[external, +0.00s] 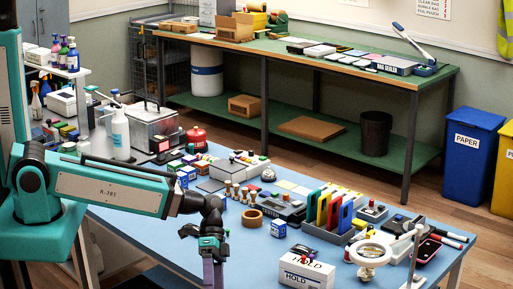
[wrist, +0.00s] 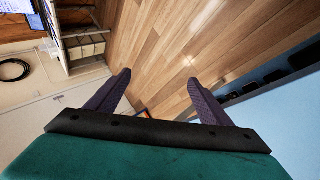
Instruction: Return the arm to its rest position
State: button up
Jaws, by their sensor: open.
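My teal arm reaches in from the left in the external view, over the near left side of the blue table (external: 160,232). My gripper (external: 213,280) hangs downward near the table's front edge, left of the white HOLD box (external: 306,270). In the wrist view my gripper (wrist: 160,82) shows two purple-grey fingers spread apart with nothing between them. Beyond the fingers lies wooden floor (wrist: 160,45). The fingertips are partly cut off at the bottom of the external view.
A green bench (external: 400,82) stands behind, with blue (external: 470,140) and yellow bins at right. In the wrist view, the blue tabletop (wrist: 290,115) lies right.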

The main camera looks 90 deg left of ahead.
jog(key=s+a+f+n+g+y+b, duration=0.1)
jog(key=s+f+g+y+b, duration=0.1)
jog(key=s+f+b, duration=0.3)
jog(key=s+a+f+n+g+y+b, duration=0.1)
jog(key=s+f+y+b, duration=0.3)
jog(key=s+f, duration=0.6)
jog(key=s+a+f+g+y+b, duration=0.2)
jog(key=s+f+b, duration=0.4)
jog(key=f, duration=1.7)
jog(key=s+g+y, duration=0.1)
jog(key=s, duration=0.1)
jog(key=shift+s+f+n, duration=0.25)
jog(key=shift+s+n, duration=0.1)
jog(key=shift+n, duration=0.05)
